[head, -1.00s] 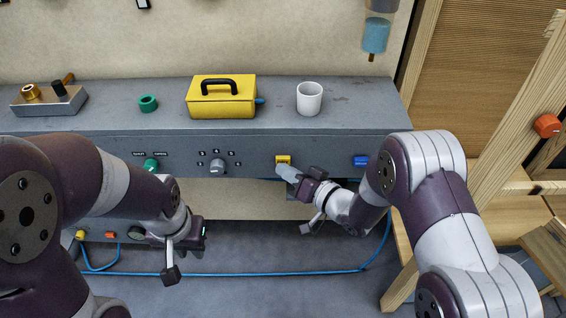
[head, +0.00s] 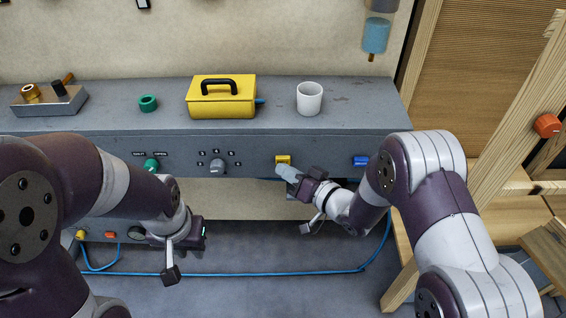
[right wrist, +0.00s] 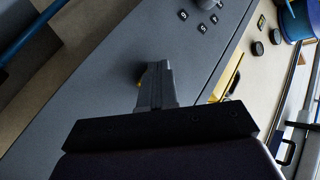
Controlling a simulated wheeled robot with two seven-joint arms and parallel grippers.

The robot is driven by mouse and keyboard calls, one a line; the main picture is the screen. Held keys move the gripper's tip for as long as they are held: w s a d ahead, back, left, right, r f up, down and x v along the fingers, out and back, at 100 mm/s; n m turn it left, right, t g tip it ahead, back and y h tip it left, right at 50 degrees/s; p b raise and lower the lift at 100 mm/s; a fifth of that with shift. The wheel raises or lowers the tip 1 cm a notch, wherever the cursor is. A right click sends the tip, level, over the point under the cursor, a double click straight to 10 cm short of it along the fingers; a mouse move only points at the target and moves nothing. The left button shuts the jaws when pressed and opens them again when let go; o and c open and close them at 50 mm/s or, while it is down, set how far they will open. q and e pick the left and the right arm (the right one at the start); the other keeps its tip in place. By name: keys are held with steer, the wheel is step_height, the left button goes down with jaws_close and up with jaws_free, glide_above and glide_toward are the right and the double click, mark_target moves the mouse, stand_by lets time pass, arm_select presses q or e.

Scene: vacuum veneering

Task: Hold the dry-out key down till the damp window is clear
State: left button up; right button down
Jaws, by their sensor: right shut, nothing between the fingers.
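A yellow key (head: 283,159) sits on the grey front panel, its label too small to read. My right gripper (head: 279,169) is shut with nothing between its fingers. Its tips are at the lower edge of the yellow key; I cannot tell whether they touch it. In the right wrist view the shut fingers (right wrist: 156,70) point at the panel, with a bit of yellow showing beside them. I cannot make out the damp window. My left gripper (head: 200,235) hangs low before the bench, its fingers hidden.
A blue key (head: 361,160) is further right on the panel. A grey dial (head: 217,167) and a green knob (head: 151,165) are to the left. A yellow box (head: 222,103), a white cup (head: 309,99) and a green ring (head: 148,103) stand on top. A blue hose (head: 240,274) runs below.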

steer(key=shift+s, duration=0.1)
stand_by(0.6)
steer(key=shift+s+p, duration=0.35)
steer(key=shift+s, duration=0.4)
steer(key=s+p, duration=0.1)
steer(key=s, duration=0.4)
steer(key=shift+p, duration=0.3)
